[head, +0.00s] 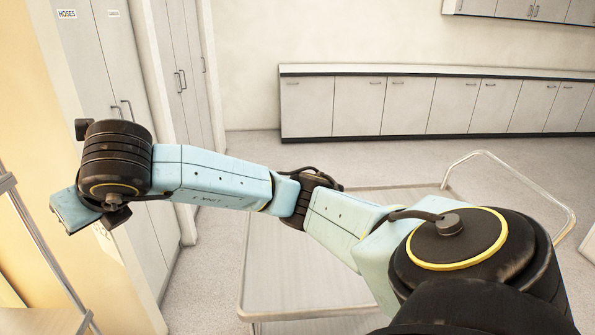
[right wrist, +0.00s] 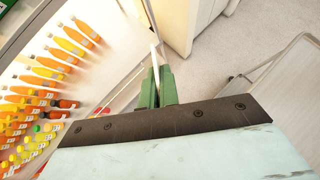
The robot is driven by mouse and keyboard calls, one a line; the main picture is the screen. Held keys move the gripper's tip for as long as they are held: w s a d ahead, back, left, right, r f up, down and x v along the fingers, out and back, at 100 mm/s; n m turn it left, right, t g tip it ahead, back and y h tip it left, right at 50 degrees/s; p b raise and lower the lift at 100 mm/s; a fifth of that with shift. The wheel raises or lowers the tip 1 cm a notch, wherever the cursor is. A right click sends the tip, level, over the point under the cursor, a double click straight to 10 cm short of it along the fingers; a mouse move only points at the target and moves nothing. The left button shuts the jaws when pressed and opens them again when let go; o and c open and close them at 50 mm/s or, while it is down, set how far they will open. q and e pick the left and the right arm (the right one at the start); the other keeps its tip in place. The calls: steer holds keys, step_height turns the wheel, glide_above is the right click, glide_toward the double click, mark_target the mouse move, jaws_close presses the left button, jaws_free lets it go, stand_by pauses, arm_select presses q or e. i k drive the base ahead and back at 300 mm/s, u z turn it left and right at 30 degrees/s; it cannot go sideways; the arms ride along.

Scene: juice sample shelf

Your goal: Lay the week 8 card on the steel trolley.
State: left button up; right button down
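In the right wrist view my right gripper (right wrist: 157,80) has two green fingers close together, with a thin white card (right wrist: 154,56) between them. The card is seen nearly edge-on, so no week number can be read. In the head view my right arm reaches across to the left, and its fingers are not visible there. The steel trolley (head: 290,280) stands below and behind that arm, its bare top partly covered by it. The trolley (right wrist: 285,92) also shows at the right of the right wrist view, apart from the gripper. My left gripper is in neither view.
A shelf with several rows of orange, yellow and red juice bottles (right wrist: 62,66) is left of the right gripper. The trolley has a raised tubular handle (head: 520,175). Tall cabinets (head: 105,65) stand at left, low cabinets (head: 400,105) along the back wall. Open floor lies between.

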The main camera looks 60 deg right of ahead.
mark_target(299, 280)
steer(key=z, duration=0.15)
steer(key=i, duration=1.05)
steer(key=z, duration=1.4)
steer(key=i, duration=0.25)
steer(key=z, duration=1.05)
